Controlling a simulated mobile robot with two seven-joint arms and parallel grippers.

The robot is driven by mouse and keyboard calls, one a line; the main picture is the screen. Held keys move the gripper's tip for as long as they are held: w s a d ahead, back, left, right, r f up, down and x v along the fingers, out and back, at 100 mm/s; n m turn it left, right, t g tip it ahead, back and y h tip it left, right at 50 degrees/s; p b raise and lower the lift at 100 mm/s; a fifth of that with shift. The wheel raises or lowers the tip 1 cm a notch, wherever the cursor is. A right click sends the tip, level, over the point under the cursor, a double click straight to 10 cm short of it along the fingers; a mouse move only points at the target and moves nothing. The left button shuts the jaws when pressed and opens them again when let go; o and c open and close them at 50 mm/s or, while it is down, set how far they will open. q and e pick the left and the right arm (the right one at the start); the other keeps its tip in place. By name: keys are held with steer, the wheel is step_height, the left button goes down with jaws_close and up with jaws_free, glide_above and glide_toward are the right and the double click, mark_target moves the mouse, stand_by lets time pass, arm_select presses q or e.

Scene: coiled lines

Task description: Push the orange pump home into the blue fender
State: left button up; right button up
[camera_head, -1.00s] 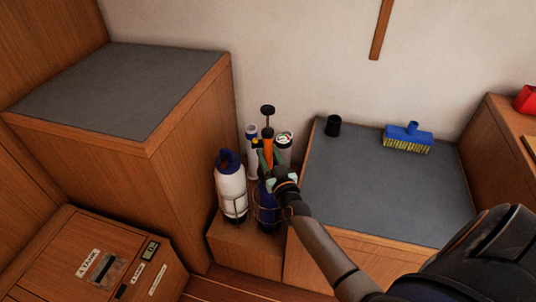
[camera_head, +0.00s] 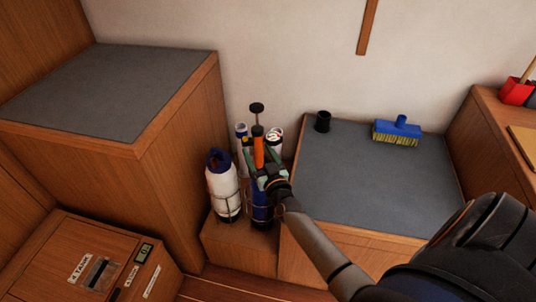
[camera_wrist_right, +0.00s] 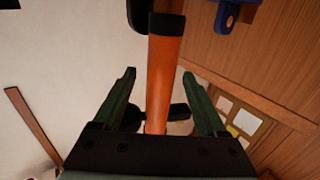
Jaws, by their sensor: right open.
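The orange pump (camera_head: 258,151) stands upright above the blue fender (camera_head: 262,207), with its black handle at the top. Its lower end is hidden behind my gripper, so I cannot tell how deep it sits. The blue fender stands in a wire holder. My right gripper (camera_head: 263,160) is open at the pump's lower part. In the right wrist view, the orange tube (camera_wrist_right: 163,75) runs between the two spread green fingers (camera_wrist_right: 159,74), with a gap on each side. My left gripper is not in view.
A white fender with a blue top (camera_head: 223,185) stands close on the left. Rolled papers stand behind the pump, one at the left (camera_head: 241,131). The grey-topped bench (camera_head: 370,175) on the right carries a black cup (camera_head: 322,121) and a blue brush (camera_head: 397,131).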

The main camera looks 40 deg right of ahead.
steer(key=p+v, duration=0.1)
steer(key=v, duration=0.4)
steer(key=shift+s+r, duration=0.1)
steer(key=shift+s, duration=0.25)
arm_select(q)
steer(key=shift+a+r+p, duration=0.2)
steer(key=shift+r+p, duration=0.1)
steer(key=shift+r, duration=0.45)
arm_select(e)
steer(key=v, duration=0.7)
